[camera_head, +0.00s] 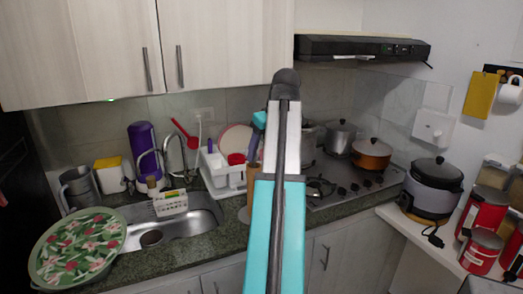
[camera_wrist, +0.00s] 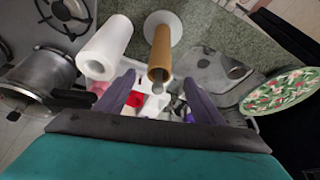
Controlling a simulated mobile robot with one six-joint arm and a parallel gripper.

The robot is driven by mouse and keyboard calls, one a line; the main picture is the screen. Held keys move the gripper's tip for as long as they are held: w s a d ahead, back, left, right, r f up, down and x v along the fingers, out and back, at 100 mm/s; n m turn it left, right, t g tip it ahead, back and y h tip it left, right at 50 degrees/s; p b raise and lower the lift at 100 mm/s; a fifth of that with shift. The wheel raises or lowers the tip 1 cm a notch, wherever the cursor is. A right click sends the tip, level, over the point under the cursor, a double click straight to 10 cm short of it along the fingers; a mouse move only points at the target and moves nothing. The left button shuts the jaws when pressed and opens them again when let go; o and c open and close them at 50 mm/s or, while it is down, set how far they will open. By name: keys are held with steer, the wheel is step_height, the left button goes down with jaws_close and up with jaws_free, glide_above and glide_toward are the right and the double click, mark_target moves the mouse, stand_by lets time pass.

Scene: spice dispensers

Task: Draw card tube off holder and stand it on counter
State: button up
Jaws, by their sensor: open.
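The brown card tube (camera_wrist: 160,58) is on its holder in the wrist view, with the holder's rounded tip showing past the tube's near end. The holder's round pale base (camera_wrist: 174,24) rests on the counter. My gripper (camera_wrist: 160,80) is open and empty, and its two purple-grey fingers appear on either side of the tube's near end. I cannot tell the depth between them or any contact. In the head view my arm hides most of this spot; a narrow brown strip, likely the tube (camera_head: 253,150), shows left of the arm.
A white paper roll (camera_wrist: 105,46) stands close beside the tube. A dish rack (camera_head: 222,175), sink (camera_head: 190,222) and floral tray (camera_head: 75,250) lie left in the head view. Stove pots (camera_head: 341,136) are at right. Bare counter (camera_wrist: 215,38) shows beside the holder base.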

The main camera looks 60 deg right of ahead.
mark_target(254, 177)
steer(key=shift+p+x, duration=1)
steer(key=shift+x, duration=5.8)
steer(key=shift+w+r, duration=0.1)
jaws_close()
